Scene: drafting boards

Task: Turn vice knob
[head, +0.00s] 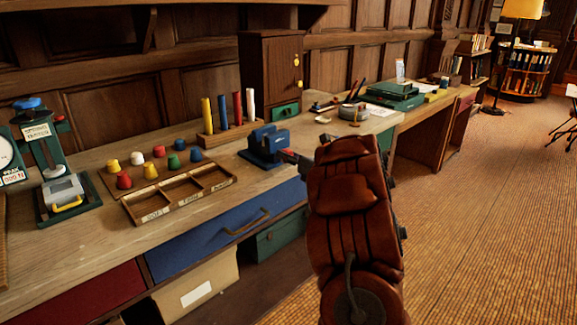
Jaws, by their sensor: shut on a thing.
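A blue bench vice (266,145) stands on the wooden bench near its front edge. Its knob is at the right side, towards my arm, and is largely hidden by my gripper. My gripper (290,156) reaches in from the right at the vice's knob end, with my red-brown arm behind it. It is shut on the vice knob, though the fingertips are small and partly hidden by the arm.
A rack of coloured rods (228,135) and a small wooden cabinet (270,65) stand behind. A blue drawer (190,247) is below. The carpet at right is clear.

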